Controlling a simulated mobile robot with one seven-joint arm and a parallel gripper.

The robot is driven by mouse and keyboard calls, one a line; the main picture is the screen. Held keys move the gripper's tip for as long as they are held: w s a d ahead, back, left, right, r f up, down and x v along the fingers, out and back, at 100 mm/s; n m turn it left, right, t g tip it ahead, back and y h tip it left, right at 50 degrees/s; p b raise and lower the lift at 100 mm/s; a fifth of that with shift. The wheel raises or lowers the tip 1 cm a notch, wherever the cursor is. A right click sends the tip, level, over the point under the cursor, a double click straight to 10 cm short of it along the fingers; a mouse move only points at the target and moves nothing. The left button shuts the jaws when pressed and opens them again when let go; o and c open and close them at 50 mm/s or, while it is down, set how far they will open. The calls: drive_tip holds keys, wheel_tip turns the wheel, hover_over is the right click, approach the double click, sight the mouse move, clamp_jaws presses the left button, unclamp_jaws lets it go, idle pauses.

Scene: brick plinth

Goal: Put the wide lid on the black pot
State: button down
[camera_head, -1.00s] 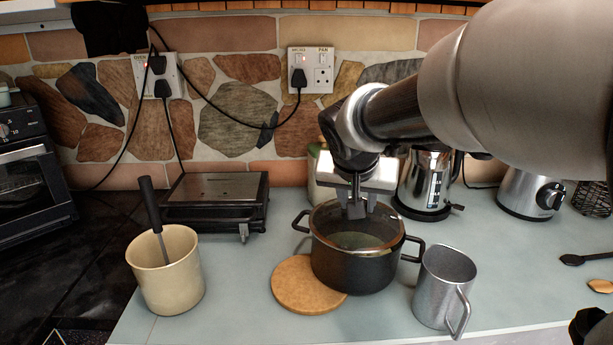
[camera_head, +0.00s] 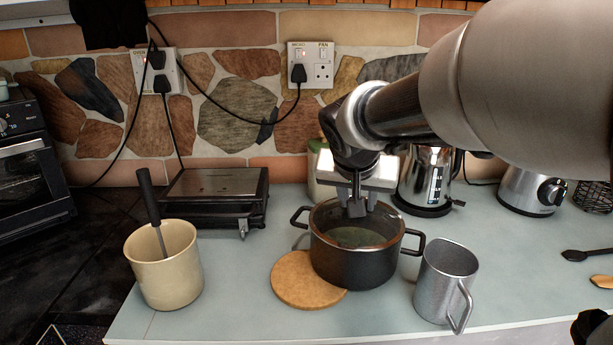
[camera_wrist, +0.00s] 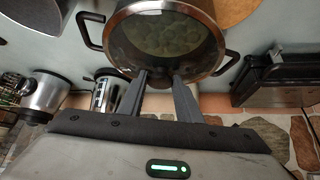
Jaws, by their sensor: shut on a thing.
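The black pot (camera_head: 355,269) stands on the counter, its two side handles free, and partly covers the edge of a round cork mat. The wide lid (camera_head: 348,238), clear glass with a thin rim, lies over the pot's mouth and looks nearly level. Pale contents show through it in the wrist view. My gripper (camera_head: 357,208) is above the back part of the pot, pointing down and shut on the lid. In the wrist view the fingertips (camera_wrist: 161,78) meet at the lid's edge region; the gripped part is mostly hidden. I cannot tell whether the lid's rim touches the pot all round.
The cork mat (camera_head: 300,284) lies at front left of the pot. A metal mug (camera_head: 444,281) stands close on the right, a cream crock (camera_head: 165,270) at left. A black grill (camera_head: 216,196) and a kettle (camera_head: 425,181) stand behind. Counter between crock and mat is clear.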

drive_tip(key=shift+s+f, duration=0.15)
drive_tip(key=shift+f, duration=0.4)
drive_tip(key=c, duration=1.2)
unclamp_jaws()
drive_tip(key=shift+d, duration=0.1)
drive_tip(key=shift+f, duration=0.1)
drive_tip(key=shift+s+a, duration=0.1)
drive_tip(key=shift+a, duration=0.1)
drive_tip(key=shift+s+a+r, duration=0.1)
drive_tip(key=shift+s+r, duration=0.05)
drive_tip(key=shift+r, duration=0.25)
drive_tip(key=p+v, duration=0.7)
drive_tip(key=v, duration=1)
drive_tip(key=shift+w+d+r, duration=0.2)
drive_tip(key=shift+d+r, duration=0.15)
drive_tip(key=shift+r, duration=0.15)
